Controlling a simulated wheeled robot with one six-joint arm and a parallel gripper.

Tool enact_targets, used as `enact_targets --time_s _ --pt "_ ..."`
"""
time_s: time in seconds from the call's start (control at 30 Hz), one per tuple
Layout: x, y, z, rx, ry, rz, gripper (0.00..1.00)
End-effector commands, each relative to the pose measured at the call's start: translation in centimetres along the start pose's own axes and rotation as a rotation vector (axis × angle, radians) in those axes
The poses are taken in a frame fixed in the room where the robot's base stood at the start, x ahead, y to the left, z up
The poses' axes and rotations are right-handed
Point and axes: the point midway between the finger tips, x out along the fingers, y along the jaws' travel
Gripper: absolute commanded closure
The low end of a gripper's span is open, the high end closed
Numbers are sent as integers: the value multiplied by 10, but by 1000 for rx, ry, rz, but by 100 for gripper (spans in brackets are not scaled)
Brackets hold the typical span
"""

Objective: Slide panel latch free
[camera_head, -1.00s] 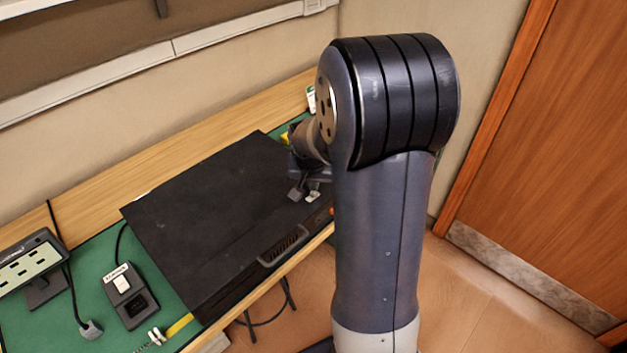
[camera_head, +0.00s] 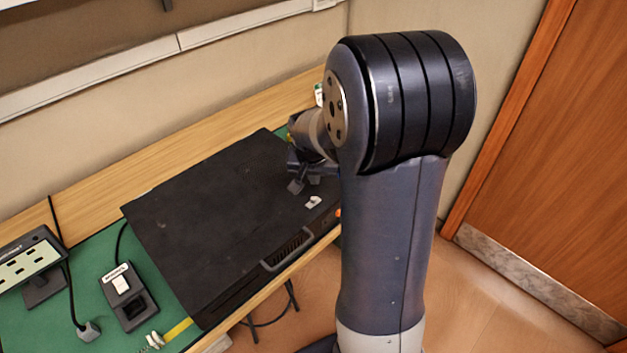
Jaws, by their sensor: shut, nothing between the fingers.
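A large flat black hardware unit (camera_head: 210,215) lies on the bench, with a handle (camera_head: 287,250) and vent slots on its front face. A small light-coloured latch (camera_head: 313,202) sits on its top panel near the front right corner. My gripper (camera_head: 297,186) is shut and empty, low over the top panel, behind and to the left of the latch, with a small gap between them in the picture. I cannot tell whether the fingertips touch the panel. My arm hides the right end of the unit.
A black switch box (camera_head: 129,296) with a white rocker stands on the green mat (camera_head: 92,268) at left. A labelled display stand (camera_head: 35,265) and a grey plug (camera_head: 88,331) are beside it. The wall is behind the bench; open floor lies in front.

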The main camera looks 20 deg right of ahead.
Motion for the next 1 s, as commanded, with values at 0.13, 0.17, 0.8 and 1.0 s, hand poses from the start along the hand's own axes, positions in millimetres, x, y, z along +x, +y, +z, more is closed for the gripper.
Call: enact_targets --time_s 0.13,0.17,0.8,1.0 --pt "-36 -1 -1 0 9 -3 100" --pt "-42 -1 -1 -1 8 -3 100" --pt "-100 0 0 -1 3 -1 100" --pt "-99 0 0 -1 2 -1 100"
